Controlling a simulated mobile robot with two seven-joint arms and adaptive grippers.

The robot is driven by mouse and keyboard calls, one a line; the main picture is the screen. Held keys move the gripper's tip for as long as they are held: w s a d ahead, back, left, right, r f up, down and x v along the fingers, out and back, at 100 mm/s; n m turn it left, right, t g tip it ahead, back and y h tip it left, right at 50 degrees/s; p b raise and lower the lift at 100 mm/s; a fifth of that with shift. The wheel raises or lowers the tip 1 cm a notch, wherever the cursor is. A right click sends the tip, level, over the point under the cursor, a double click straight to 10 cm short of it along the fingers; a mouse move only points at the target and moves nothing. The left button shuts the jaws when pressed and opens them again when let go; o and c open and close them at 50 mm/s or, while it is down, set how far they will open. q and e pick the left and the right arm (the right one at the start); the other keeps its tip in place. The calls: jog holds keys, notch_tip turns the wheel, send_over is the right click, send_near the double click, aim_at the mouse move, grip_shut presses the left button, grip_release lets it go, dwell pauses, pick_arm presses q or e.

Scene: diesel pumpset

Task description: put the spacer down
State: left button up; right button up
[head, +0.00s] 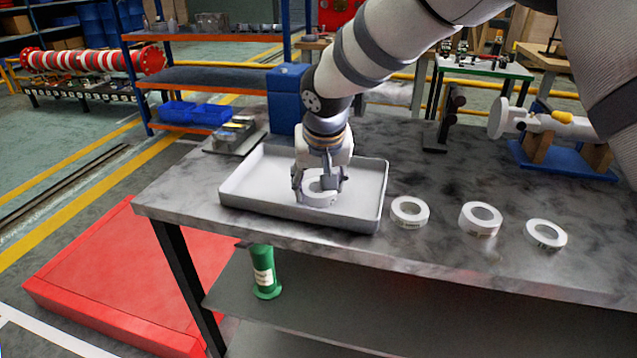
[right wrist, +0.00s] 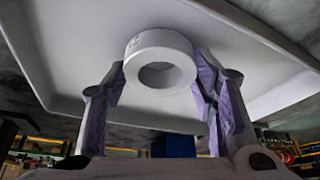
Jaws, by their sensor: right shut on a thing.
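The white ring-shaped spacer (head: 320,194) is in the grey-white tray (head: 238,190) on the workbench, near the tray's front wall. My right gripper (head: 320,184) points down into the tray, shut on the spacer with a finger on each side. In the right wrist view the spacer (right wrist: 160,62) sits between the two finger pads, with the tray (right wrist: 230,95) floor behind it. I cannot tell whether the spacer touches the tray floor. My left gripper is not in view.
Several more white rings stand in a row right of the tray: a near one (head: 409,212), a middle one (head: 480,219) and a far right one (head: 546,233). A blue box (head: 287,98) stands behind the tray.

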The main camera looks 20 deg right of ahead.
jog(key=o, duration=1.2)
jog(key=shift+f, duration=0.1)
jog(key=shift+o, duration=0.2)
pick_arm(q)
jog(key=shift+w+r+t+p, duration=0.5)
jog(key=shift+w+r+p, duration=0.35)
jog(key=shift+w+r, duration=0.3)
pick_arm(e)
jog(key=d+v, duration=0.1)
jog(key=v, duration=1.1)
jog(key=shift+a+r, duration=0.2)
jog(key=shift+a, duration=0.25)
jog(key=shift+f, duration=0.1)
